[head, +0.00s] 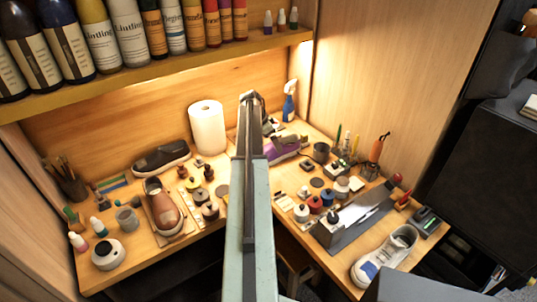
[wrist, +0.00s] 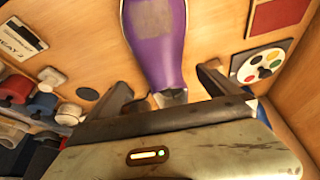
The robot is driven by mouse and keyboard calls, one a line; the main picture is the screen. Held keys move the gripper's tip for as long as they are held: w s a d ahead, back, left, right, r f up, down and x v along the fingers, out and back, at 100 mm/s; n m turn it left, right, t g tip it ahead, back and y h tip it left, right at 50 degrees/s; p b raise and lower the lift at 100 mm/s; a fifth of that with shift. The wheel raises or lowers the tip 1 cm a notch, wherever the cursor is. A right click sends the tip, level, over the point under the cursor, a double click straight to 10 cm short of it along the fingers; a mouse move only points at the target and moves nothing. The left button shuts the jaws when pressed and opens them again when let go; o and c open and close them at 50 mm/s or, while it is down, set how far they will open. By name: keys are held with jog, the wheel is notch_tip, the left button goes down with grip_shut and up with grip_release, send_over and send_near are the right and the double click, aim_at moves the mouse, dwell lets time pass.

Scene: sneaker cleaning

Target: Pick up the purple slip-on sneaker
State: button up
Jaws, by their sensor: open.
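The purple slip-on sneaker (head: 284,149) lies at the back of the workbench, just right of my arm in the head view, with its left part hidden behind the arm. In the wrist view the purple sneaker (wrist: 155,45) is at the top centre, and its narrow grey end points down toward the space between my fingers. My gripper (wrist: 163,88) is open, with one finger on each side of that end; I cannot tell whether either touches it. In the head view my gripper (head: 250,97) is seen end-on at the arm's tip, its fingers unclear.
A paper towel roll (head: 207,127) stands left of my arm, and a blue spray bottle (head: 289,101) stands behind the sneaker. A dark shoe (head: 160,157), a brown shoe (head: 165,207) and a white sneaker (head: 385,255) lie elsewhere. A bottle shelf (head: 150,78) overhangs the back.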

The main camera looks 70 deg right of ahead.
aim_at(272, 145)
jog(key=shift+d+f+b, duration=0.2)
jog(key=shift+f+b, duration=0.55)
jog(key=shift+f, duration=0.05)
jog(key=shift+d+f+b, duration=0.15)
jog(key=shift+f+b, duration=0.55)
jog(key=shift+f, duration=0.05)
jog(key=b+x, duration=0.4)
jog(key=shift+d+f, duration=0.1)
jog(key=shift+f, duration=0.2)
jog(key=shift+r, duration=0.2)
jog(key=c, duration=1.6)
